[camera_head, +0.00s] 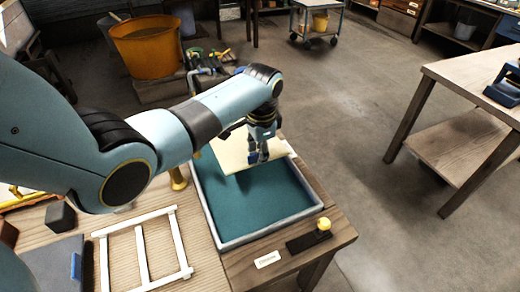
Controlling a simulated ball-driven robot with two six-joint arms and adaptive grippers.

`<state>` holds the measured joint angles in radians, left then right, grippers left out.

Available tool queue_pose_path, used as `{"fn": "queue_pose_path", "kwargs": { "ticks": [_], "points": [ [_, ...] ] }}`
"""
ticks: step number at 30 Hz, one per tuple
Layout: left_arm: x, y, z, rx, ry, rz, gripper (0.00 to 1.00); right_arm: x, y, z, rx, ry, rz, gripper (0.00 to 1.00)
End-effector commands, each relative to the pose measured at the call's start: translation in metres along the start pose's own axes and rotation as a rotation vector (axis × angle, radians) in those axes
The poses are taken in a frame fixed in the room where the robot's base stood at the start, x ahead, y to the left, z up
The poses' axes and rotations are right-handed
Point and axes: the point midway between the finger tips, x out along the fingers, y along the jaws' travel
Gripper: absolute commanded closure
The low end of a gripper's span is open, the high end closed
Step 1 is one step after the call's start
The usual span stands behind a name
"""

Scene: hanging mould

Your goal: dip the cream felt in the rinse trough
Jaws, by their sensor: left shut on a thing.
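The rinse trough (268,232) is a pale grey rectangular tray on the wooden bench, with a flat teal surface inside. The cream felt (232,153) is a flat pale sheet over the trough's far end. My left gripper (258,160) points down over the far part of the trough and is shut on the felt. My arm and gripper hide part of the felt. I cannot tell whether the felt touches the teal surface. My right gripper is not in view.
A white wooden frame (140,248) lies on the bench left of the trough. A black block with a yellow knob (323,225) and a small white label (267,260) sit in front of it. An orange tub (148,47) stands behind. Another table (470,75) stands right, across open floor.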

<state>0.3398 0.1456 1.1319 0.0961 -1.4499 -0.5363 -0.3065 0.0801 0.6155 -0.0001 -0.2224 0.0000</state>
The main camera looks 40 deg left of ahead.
Motion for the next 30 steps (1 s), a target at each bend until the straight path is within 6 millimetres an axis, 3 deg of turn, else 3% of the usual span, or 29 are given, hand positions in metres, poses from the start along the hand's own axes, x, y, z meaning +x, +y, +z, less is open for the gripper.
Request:
{"fn": "queue_pose_path", "kwargs": {
  "ticks": [15, 30],
  "points": [
    [0.057, 0.003, 0.001, -0.001, 0.0, 0.0, 1.0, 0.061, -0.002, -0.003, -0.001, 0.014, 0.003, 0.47],
    [0.11, 0.005, 0.0, 0.0, 0.0, 0.0, 1.0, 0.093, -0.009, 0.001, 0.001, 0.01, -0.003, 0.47]
  ]
}}
